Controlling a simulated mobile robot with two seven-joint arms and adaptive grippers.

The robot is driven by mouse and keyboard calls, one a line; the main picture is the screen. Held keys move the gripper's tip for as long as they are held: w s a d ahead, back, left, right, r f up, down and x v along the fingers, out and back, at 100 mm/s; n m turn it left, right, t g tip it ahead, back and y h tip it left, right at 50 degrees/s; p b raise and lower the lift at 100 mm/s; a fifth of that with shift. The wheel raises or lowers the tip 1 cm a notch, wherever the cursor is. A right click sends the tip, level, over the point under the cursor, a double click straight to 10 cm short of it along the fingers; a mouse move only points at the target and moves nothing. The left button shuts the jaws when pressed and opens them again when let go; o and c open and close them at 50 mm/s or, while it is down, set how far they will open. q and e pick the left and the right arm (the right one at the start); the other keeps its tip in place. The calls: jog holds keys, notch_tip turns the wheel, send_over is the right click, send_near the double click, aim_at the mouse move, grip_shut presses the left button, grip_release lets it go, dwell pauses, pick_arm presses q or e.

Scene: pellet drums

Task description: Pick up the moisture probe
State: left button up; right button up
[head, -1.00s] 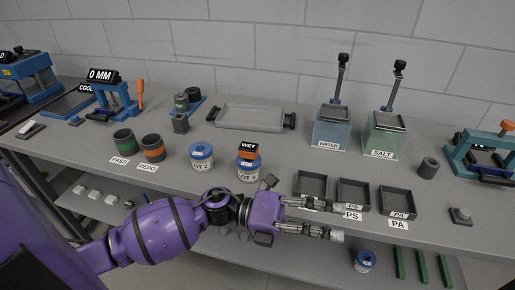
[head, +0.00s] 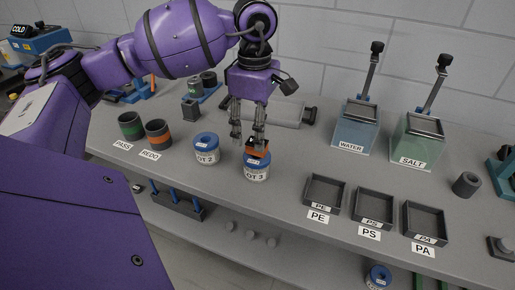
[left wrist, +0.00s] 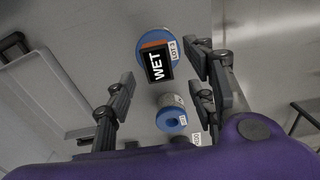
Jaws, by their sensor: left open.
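The moisture probe, taken to be the orange block with a black "WET" display (left wrist: 158,65), sits on top of the LOT 3 drum (head: 256,172). In the head view the probe (head: 257,154) shows only in part, behind my fingers. My left gripper (head: 248,140) points down above it, open and empty. In the left wrist view the probe lies between and beyond the two spread fingers of my gripper (left wrist: 168,90), nearer the upper middle. Whether a finger touches it cannot be told. My right gripper is out of view.
The LOT 2 drum (head: 206,149) stands just left of LOT 3. PASS (head: 131,126) and REDO (head: 158,134) cups are farther left. PE (head: 325,194), PS and PA bins stand to the right, with WATER (head: 354,128) and SALT (head: 416,141) tanks behind.

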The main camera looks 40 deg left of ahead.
aim_at(257, 156)
pick_arm(q)
jog(key=f, duration=0.5)
jog(key=shift+w+d+p, duration=0.15)
jog(key=shift+d+p, duration=0.05)
jog(key=shift+p, duration=0.2)
grip_shut()
